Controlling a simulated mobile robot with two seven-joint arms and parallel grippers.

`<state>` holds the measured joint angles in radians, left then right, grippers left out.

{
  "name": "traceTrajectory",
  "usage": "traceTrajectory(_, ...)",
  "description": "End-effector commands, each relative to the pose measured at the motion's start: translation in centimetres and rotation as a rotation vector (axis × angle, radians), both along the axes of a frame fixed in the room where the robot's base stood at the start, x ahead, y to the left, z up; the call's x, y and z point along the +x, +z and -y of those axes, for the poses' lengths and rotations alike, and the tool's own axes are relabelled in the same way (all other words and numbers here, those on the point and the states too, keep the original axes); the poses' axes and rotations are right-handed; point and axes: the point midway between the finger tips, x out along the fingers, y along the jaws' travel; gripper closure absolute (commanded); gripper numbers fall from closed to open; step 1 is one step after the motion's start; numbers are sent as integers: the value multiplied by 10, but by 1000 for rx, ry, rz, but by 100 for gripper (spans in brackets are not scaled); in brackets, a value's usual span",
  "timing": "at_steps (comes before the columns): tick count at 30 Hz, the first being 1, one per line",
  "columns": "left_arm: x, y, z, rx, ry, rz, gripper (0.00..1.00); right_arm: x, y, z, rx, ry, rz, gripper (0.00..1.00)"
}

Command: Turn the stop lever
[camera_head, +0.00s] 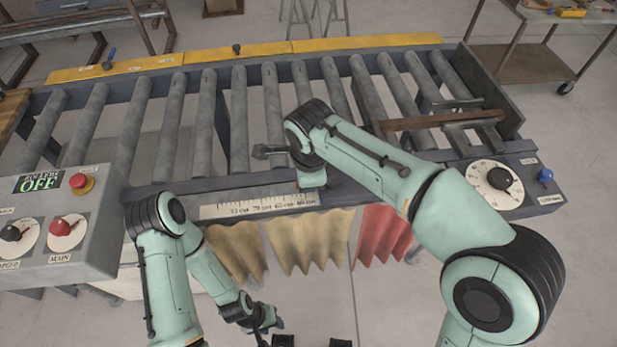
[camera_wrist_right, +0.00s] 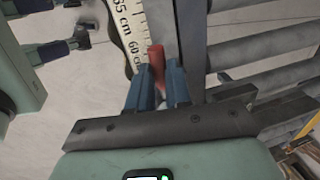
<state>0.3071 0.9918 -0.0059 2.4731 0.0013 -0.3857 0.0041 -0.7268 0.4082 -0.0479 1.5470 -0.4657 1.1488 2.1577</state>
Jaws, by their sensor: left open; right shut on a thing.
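The red lever (camera_wrist_right: 157,58), which I take to be the stop lever, stands beside the ruler strip in the right wrist view. The two blue fingers of my right gripper (camera_wrist_right: 160,82) are shut around it, and its red tip shows beyond them. In the head view my right forearm hides most of this gripper and the lever, at the conveyor's front rail. My left gripper (camera_head: 270,328) is open and empty, low in front of the conveyor. It also shows at the upper left of the right wrist view (camera_wrist_right: 78,22).
The roller conveyor (camera_head: 238,110) fills the middle. A ruler strip (camera_head: 262,202) runs along its front rail. A white dial (camera_head: 497,184) and blue knob (camera_head: 545,175) are at right.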

Motion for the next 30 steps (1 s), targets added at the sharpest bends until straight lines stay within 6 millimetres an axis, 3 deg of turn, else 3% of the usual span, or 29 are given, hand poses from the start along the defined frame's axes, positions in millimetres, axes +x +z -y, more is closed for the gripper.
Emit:
traceTrajectory(8, 0, 0, 0, 0, 0, 0, 57, 1, 1, 1, 2, -7, 4, 100)
traceTrajectory(9, 0, 0, 0, 0, 0, 0, 57, 1, 1, 1, 2, -7, 4, 68)
traceTrajectory(10, 0, 0, 0, 0, 0, 0, 57, 1, 1, 1, 2, -7, 4, 59)
traceTrajectory(11, 0, 0, 0, 0, 0, 0, 57, 1, 1, 1, 2, -7, 4, 56)
traceTrajectory(22, 0, 1, 0, 0, 0, 0, 57, 0, 7, 0, 2, -3, 4, 56)
traceTrajectory(26, 2, 3, 0, 0, 0, 2, 57, -3, 26, 1, 5, -3, 5, 56)
traceTrajectory(30, 5, 8, 0, 0, 0, 6, 57, -9, 58, 2, 5, -3, 7, 56)
